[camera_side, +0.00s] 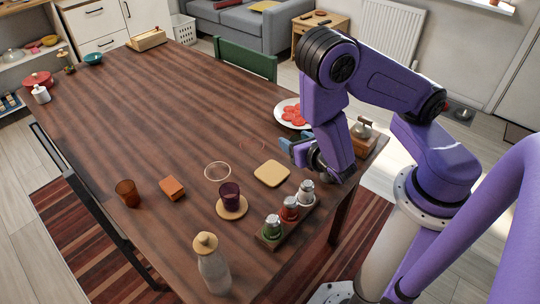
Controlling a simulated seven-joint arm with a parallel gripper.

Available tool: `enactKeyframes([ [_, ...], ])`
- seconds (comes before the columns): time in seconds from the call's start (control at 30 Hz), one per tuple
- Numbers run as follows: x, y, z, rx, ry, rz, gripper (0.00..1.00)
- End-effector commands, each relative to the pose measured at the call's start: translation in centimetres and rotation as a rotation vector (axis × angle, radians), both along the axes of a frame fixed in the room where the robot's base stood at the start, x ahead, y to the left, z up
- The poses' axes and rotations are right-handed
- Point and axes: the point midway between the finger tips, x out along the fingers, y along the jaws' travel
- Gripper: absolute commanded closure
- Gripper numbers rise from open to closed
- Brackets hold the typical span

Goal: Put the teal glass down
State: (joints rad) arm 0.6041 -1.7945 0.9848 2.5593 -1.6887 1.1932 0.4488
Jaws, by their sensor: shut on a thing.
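My gripper (308,158) is low over the right part of the wooden table, at the plate's near side, partly hidden by my own wrist. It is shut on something. A blue-teal piece (286,144) shows at its left side; it appears to be the teal glass, but its shape is mostly hidden. I cannot tell whether it touches the table. A square tan coaster (272,173) lies bare just left of and below my gripper. A pale ring-like coaster (217,170) lies empty further left. A purple glass (230,195) stands on a round wooden coaster (234,213).
A plate with red slices (280,112) sits right behind my gripper. A rack with several shakers (272,237) and a corked bottle (213,268) stand in front. An amber glass (127,193) and an orange box (172,188) are left. The table's middle (150,110) is clear.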

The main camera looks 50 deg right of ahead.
Motion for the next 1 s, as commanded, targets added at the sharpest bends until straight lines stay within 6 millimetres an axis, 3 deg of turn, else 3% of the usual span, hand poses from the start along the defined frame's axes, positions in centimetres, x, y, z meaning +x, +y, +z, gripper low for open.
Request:
enactKeyframes([
  [0.63, 3.9, 0.2, -1.8, -0.001, 0.0, 0.0, 0.73],
  [1.0, 7.9, 0.3, -6.6, 0.001, 0.0, 0.0, 0.73],
])
